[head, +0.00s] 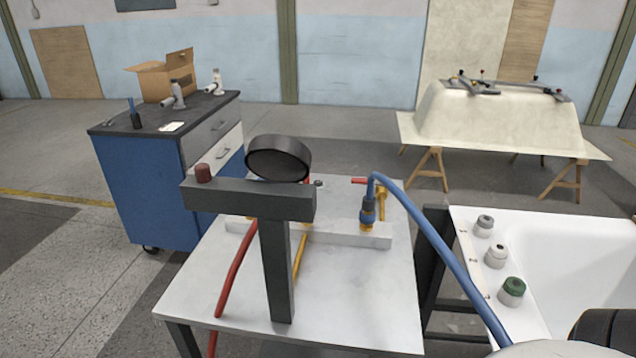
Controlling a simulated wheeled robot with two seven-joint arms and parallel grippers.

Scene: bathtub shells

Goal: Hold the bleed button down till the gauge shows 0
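A dark grey T-shaped stand (277,265) rises from the white table. A round black gauge housing (278,158) sits on top of its crossbar; no dial, needle or number can be read from here. A dark red button-like knob (203,172), likely the bleed button, stands up on the crossbar's left end. Nothing touches it. Whether it is pressed in cannot be told. Neither of my gripper's fingertips shows in the head view.
The white table (360,300) carries a pale manifold bar (345,236), a red hose (236,270) and a blue hose (440,245) running to the lower right. A white tub (580,255) with several capped fittings is at right. A blue cabinet (150,200) stands behind left.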

